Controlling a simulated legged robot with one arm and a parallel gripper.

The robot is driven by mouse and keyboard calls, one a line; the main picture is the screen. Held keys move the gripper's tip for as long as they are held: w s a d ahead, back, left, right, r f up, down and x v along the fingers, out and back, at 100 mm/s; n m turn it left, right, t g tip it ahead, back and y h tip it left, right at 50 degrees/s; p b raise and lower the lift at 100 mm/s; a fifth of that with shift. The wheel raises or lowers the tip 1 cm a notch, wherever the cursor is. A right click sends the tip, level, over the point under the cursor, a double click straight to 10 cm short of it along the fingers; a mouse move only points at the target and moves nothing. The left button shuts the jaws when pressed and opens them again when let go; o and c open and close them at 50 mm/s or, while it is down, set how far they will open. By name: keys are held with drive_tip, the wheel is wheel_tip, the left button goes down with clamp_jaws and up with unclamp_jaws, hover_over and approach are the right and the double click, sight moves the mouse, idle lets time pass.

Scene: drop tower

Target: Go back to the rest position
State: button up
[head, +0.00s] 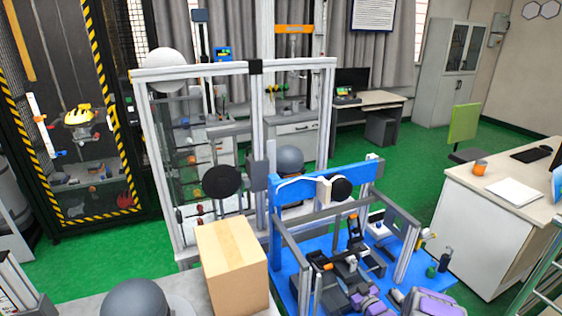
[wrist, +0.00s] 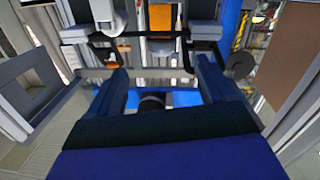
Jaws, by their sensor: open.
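My gripper (wrist: 162,76) shows in the wrist view, its two dark blue-grey fingers spread apart. I see nothing clasped between them. A dark rounded part (wrist: 152,101) shows in the gap near the gripper's base, against blue. Beyond the fingertips are grey blocks, a dark bar and an orange piece (wrist: 160,20). I cannot make out my gripper for certain in the head view.
A metal-framed rig (head: 298,225) with a blue crossbeam stands on a blue base (head: 283,275). Beside it are a cardboard box (head: 232,268) and a grey dome (head: 135,299). A white desk (head: 470,205) stands right. Green floor (head: 405,150) is open behind.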

wheel_tip(320, 180, up, 11)
drive_tip(key=w+d+m+g+h, duration=0.1)
drive_tip(key=d+g+h, duration=0.1)
drive_tip(key=g+h, duration=0.25)
drive_tip(key=s+a+r+m+g+h, duration=0.2)
drive_tip(key=s+r+g+h, duration=0.15)
drive_tip(key=s+r, duration=0.65)
drive_tip(key=s+a+r+m+g, duration=0.1)
drive_tip(key=s+a+r+g, duration=0.2)
drive_tip(key=s, duration=1.2)
drive_tip(key=s+a+r+g+y, duration=0.1)
drive_tip(key=s+a+r+g, duration=0.3)
drive_tip(key=s, duration=1.1)
drive_tip(key=s+a+r+m+g+y, duration=0.1)
drive_tip(key=s+a+r+g, duration=0.2)
drive_tip(key=s, duration=1.3)
drive_tip(key=shift+a+r+m, duration=0.3)
drive_tip(key=shift+a+r, duration=0.2)
drive_tip(key=shift+a, duration=0.7)
